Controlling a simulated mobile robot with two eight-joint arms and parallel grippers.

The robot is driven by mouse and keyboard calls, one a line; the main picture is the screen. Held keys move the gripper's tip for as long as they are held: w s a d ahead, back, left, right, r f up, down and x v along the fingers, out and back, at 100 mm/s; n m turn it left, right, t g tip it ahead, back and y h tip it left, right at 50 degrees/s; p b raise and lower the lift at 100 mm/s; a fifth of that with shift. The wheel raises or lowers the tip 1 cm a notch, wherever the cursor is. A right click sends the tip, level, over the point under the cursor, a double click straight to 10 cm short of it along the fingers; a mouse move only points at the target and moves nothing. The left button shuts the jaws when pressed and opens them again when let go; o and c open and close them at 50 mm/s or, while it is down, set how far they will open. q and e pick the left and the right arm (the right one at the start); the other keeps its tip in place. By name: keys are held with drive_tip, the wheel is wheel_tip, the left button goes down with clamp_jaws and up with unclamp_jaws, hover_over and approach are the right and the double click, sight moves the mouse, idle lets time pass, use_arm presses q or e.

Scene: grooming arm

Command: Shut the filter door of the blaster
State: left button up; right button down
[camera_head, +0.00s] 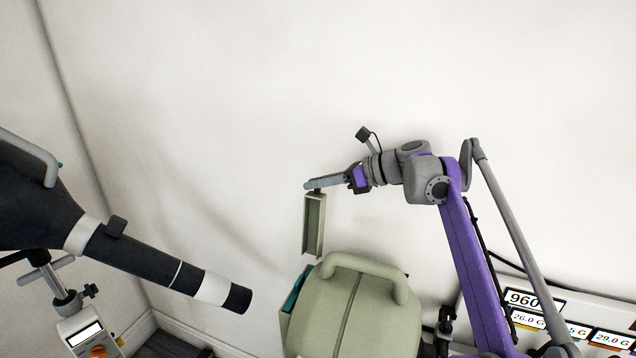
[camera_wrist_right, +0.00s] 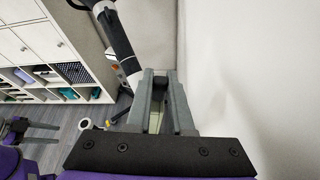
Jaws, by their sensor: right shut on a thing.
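The blaster (camera_head: 365,318) is a pale green rounded body with a looped handle on top, at the bottom middle of the head view. Its filter door (camera_head: 313,228) is a narrow green panel standing out above the body's left side, swung open. A teal strip (camera_head: 294,290) shows at the blaster's left side beneath it. My right gripper (camera_head: 312,184) reaches in from the right and is shut on the door's upper end. In the right wrist view, a pale green piece of the door (camera_wrist_right: 155,122) shows between the two grey fingers.
A black dryer nozzle (camera_head: 165,267) on a stand points in from the left, short of the blaster. A white panel with number labels (camera_head: 555,310) is at the lower right. A bare wall is behind. White shelving (camera_wrist_right: 45,50) shows in the wrist view.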

use_arm(q)
drive_tip(key=shift+f, duration=0.1)
use_arm(e)
drive_tip(key=shift+s+a, duration=0.2)
drive_tip(key=shift+s, duration=0.3)
drive_tip(key=s+a+f+n+t+h+b, duration=0.1)
drive_tip(key=s+a+f+n+t+b, duration=0.15)
drive_tip(key=s, duration=0.35)
drive_tip(key=s+a+f+n+t+b, duration=0.1)
drive_tip(key=s+a+n+t+b, duration=0.15)
drive_tip(key=s, duration=0.35)
use_arm(q)
wheel_tip(320, 180, down, 9)
drive_tip(key=s+b, duration=0.2)
drive_tip(key=shift+s+g+b, duration=0.2)
drive_tip(key=shift+g+b, duration=0.1)
use_arm(e)
drive_tip(key=s+a+f+n+t, duration=0.1)
drive_tip(key=s+f+n, duration=0.2)
drive_tip(key=f, duration=0.4)
drive_tip(key=s+a+f+n+t, duration=0.1)
drive_tip(key=s+a+f+n, duration=0.1)
drive_tip(key=f, duration=0.5)
drive_tip(key=shift+s+n, duration=0.5)
drive_tip(key=shift+s, duration=0.85)
